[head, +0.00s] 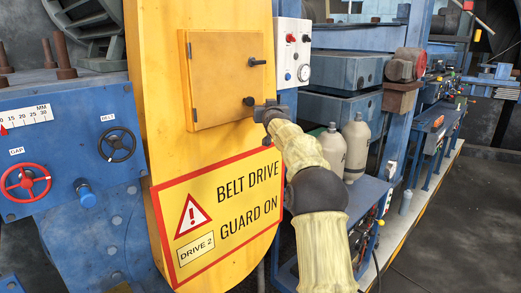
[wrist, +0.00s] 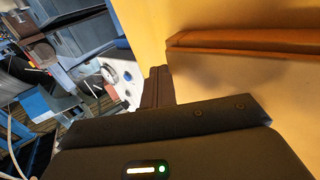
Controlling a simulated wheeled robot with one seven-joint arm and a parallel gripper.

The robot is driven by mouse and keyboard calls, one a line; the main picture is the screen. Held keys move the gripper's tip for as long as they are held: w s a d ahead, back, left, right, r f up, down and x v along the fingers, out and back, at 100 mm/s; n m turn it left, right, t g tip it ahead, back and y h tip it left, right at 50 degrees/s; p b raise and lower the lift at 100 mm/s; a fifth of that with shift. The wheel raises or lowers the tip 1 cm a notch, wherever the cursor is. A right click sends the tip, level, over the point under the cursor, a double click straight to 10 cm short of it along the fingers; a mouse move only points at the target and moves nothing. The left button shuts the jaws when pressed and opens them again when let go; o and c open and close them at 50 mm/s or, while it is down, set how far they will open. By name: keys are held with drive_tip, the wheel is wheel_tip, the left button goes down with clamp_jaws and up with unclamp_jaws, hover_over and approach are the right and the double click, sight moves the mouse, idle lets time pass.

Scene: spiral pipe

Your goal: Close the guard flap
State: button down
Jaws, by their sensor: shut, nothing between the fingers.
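The guard flap (head: 222,75) is a square yellow panel on the tall yellow belt guard (head: 158,110). It lies close to the guard face; I cannot tell whether a small gap remains. My gripper (head: 263,113) is at the flap's lower right corner, beside the guard's right edge. In the wrist view the closed dark fingers (wrist: 157,86) are next to the yellow face, with an orange-brown edge (wrist: 240,42), likely the flap's, to their right. Contact is not clear.
A white control box (head: 292,55) with knobs and a dial stands just right of the guard. Two grey bottles (head: 356,147) stand behind my arm. Blue machinery with a red handwheel (head: 25,182) is on the left. Open floor (head: 460,220) lies at the right.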

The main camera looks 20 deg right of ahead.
drive_tip(key=shift+f, duration=0.1)
drive_tip(key=s+d+b, duration=0.5)
drive_tip(key=s+b, duration=0.6)
drive_tip(key=s, duration=0.1)
drive_tip(key=shift+s+d, duration=0.4)
drive_tip(key=shift+d, duration=0.1)
